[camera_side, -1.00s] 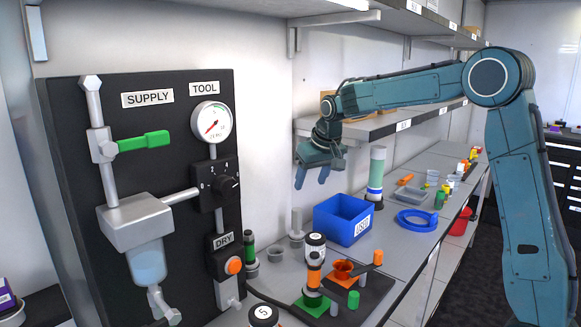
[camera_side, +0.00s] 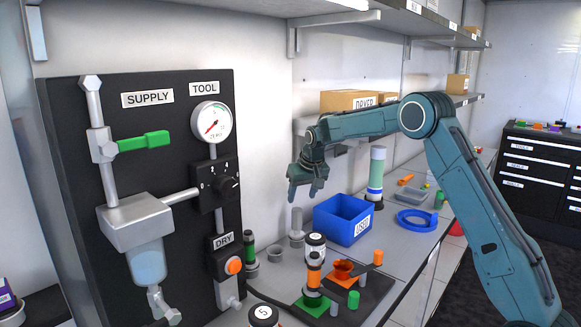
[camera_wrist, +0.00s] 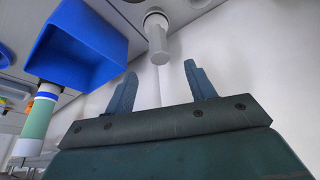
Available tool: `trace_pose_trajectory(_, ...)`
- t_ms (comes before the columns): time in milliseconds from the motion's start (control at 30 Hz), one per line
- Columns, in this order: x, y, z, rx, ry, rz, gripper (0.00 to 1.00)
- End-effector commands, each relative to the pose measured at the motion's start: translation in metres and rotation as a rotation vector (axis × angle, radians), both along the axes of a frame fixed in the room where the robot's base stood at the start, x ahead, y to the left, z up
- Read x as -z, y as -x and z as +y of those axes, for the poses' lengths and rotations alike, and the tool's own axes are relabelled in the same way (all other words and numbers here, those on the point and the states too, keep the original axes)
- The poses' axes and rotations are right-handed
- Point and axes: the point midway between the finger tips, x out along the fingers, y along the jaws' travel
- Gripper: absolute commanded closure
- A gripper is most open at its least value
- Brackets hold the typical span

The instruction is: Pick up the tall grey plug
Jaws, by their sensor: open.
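The tall grey plug (camera_side: 296,222) stands upright on the bench close to the back wall, left of the blue bin. My gripper (camera_side: 303,195) is open and empty above the plug, its fingers pointing down. In the wrist view the plug (camera_wrist: 157,38) shows as a grey cylinder with a wider round base, in line with the gap between the two fingertips (camera_wrist: 160,68). The fingers appear apart from it. No part of the plug's top is hidden in the wrist view.
A blue bin (camera_side: 332,226) labelled USED stands right of the plug. The black supply panel (camera_side: 75,200) stands to the left. A shelf with cardboard boxes (camera_side: 350,101) is behind my arm. A green-and-white cylinder (camera_side: 376,170) stands behind the bin.

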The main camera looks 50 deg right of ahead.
Motion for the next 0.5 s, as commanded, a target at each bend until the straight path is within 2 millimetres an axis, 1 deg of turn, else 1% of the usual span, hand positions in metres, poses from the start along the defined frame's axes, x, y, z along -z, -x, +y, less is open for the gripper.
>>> trace_pose_trajectory(300, 0.043, -0.015, -0.006, 0.0, -0.002, 0.004, 0.45)
trace_pose_trajectory(500, 0.064, -0.024, -0.01, 0.0, -0.001, 0.002, 0.45)
